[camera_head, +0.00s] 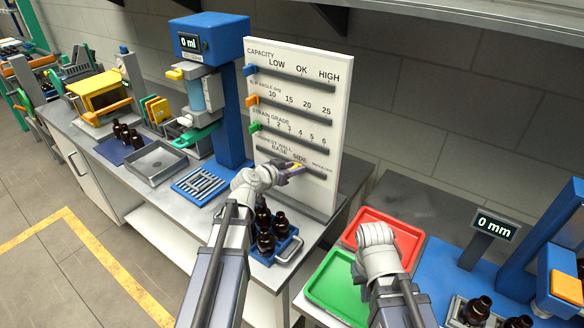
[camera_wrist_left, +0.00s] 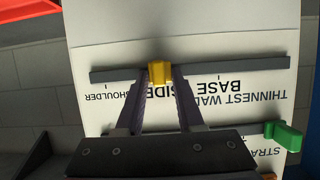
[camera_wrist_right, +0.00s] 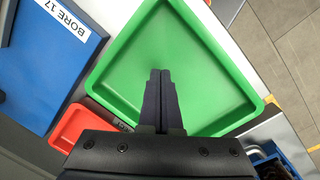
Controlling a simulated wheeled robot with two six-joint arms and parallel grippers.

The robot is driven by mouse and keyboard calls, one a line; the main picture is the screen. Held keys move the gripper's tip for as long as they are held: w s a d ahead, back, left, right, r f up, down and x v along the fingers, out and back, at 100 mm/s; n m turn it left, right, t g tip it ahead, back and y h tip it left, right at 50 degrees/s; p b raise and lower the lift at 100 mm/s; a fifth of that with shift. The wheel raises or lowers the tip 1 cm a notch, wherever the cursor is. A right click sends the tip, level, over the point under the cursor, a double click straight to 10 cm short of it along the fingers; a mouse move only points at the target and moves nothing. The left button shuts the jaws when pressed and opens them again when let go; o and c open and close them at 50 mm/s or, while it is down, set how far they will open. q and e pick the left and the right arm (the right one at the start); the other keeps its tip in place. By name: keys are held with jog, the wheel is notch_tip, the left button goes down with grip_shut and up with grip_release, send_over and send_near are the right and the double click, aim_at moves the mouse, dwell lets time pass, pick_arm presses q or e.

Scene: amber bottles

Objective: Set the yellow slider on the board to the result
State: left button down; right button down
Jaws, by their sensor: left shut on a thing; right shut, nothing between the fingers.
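The white board (camera_head: 338,120) stands upright on the bench with several slotted rows. Its bottom row, labelled thinnest wall, reads base, side and shoulder. The yellow slider (camera_wrist_left: 160,72) sits in that row's slot, near the side mark in the left wrist view. My left gripper (camera_wrist_left: 160,85) is shut on it. In the head view the left gripper (camera_head: 291,171) is at the board's lower part and partly covers the slider (camera_head: 297,166). My right gripper (camera_wrist_right: 160,75) is shut and empty above the green tray (camera_wrist_right: 110,85).
The blue (camera_head: 250,70), orange (camera_head: 252,100) and green (camera_head: 256,127) sliders sit at the left ends of the upper rows. A blue crate of amber bottles (camera_head: 290,247) stands below my left arm. A red tray (camera_head: 408,233) lies behind the green one.

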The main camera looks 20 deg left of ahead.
pick_arm(q)
jog(key=c, duration=0.8)
grip_release()
jog(key=shift+c, duration=0.2)
pick_arm(e)
notch_tip(320, 180, up, 3)
jog(key=p, duration=0.3)
pick_arm(q)
jog(key=v, duration=0.8)
jog(key=shift+w, duration=0.1)
